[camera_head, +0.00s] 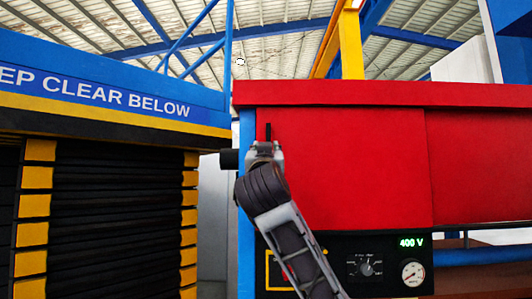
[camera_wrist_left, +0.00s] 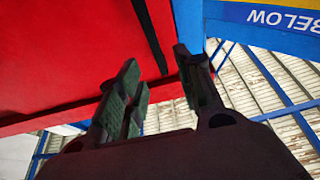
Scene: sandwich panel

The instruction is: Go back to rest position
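One grey arm of mine rises from the bottom of the head view. Its gripper (camera_head: 266,147) is raised in front of the left part of the red machine panel (camera_head: 345,150). I take it as my left, as the left wrist view also has red panel close by. In the left wrist view my left gripper (camera_wrist_left: 160,85) has its two dark fingers apart, with nothing seen between them. A black strip (camera_wrist_left: 142,25) on the red surface lies just beyond the fingers. I cannot tell if they touch it. My right gripper is not in view.
A control box (camera_head: 390,245) with a lit 400 V display, knob and gauge sits below the red panel. At left stands a blue sign beam (camera_head: 100,90) above a black and yellow bellows stack (camera_head: 115,215). A narrow gap (camera_head: 213,230) separates the two machines.

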